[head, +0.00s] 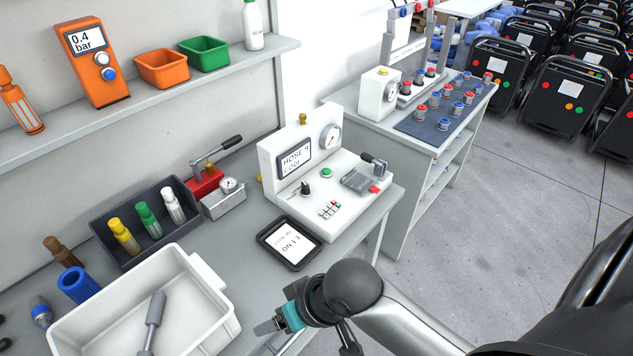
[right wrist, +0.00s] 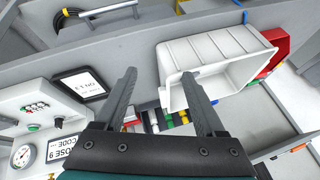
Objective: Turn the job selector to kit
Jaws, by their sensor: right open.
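The white test station (head: 275,200) stands on the grey bench, with a small black knob (head: 305,188) on its sloped front that looks like the job selector. Its setting is too small to read. A display (head: 296,160) above the knob reads "HOSE 9" and "CODE". My right gripper (head: 265,327) is over the bench's front edge, nearer than the station and apart from the knob. In the right wrist view my right gripper (right wrist: 160,76) is open and empty, with the station (right wrist: 35,125) at the left. My left gripper is not in view.
A black-framed tablet (head: 290,243) lies before the station. A white bin (head: 205,280) holding a grey tool stands left of my right gripper.

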